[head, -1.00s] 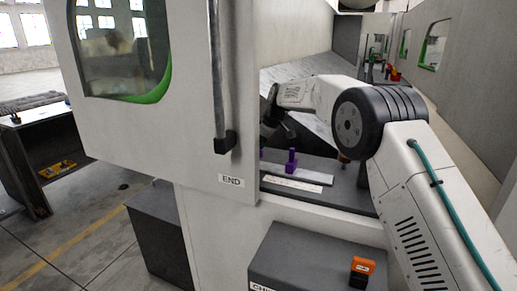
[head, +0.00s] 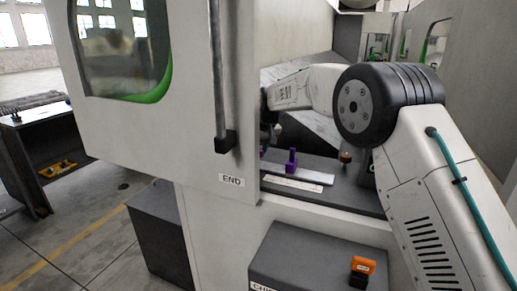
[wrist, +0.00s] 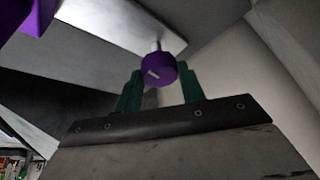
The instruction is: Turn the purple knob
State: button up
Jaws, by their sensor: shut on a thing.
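The purple knob (wrist: 161,68) is a round purple disc with a pale slot mark, on a short metallic shaft in the wrist view. My gripper (wrist: 160,73) has its two dark green fingers on either side of the knob and is shut on it. In the head view, the end of my arm goes behind the edge of the white door, so the fingers and their hold are mostly hidden there. A purple upright piece (head: 291,161) stands on a pale strip below, and a second purple bit shows at the door edge.
The white machine door (head: 170,150) with its dark vertical handle (head: 224,140) stands just left of my arm. A purple shape (wrist: 38,14) fills the wrist view's top left corner. An orange-topped device (head: 362,268) sits on the dark box in front.

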jog(key=shift+m+h, duration=0.4)
jog(key=shift+m, duration=0.7)
jog(key=o, duration=1)
jog(key=shift+r, duration=0.1)
jog(key=v, duration=0.7)
jog(key=shift+s+r, duration=0.25)
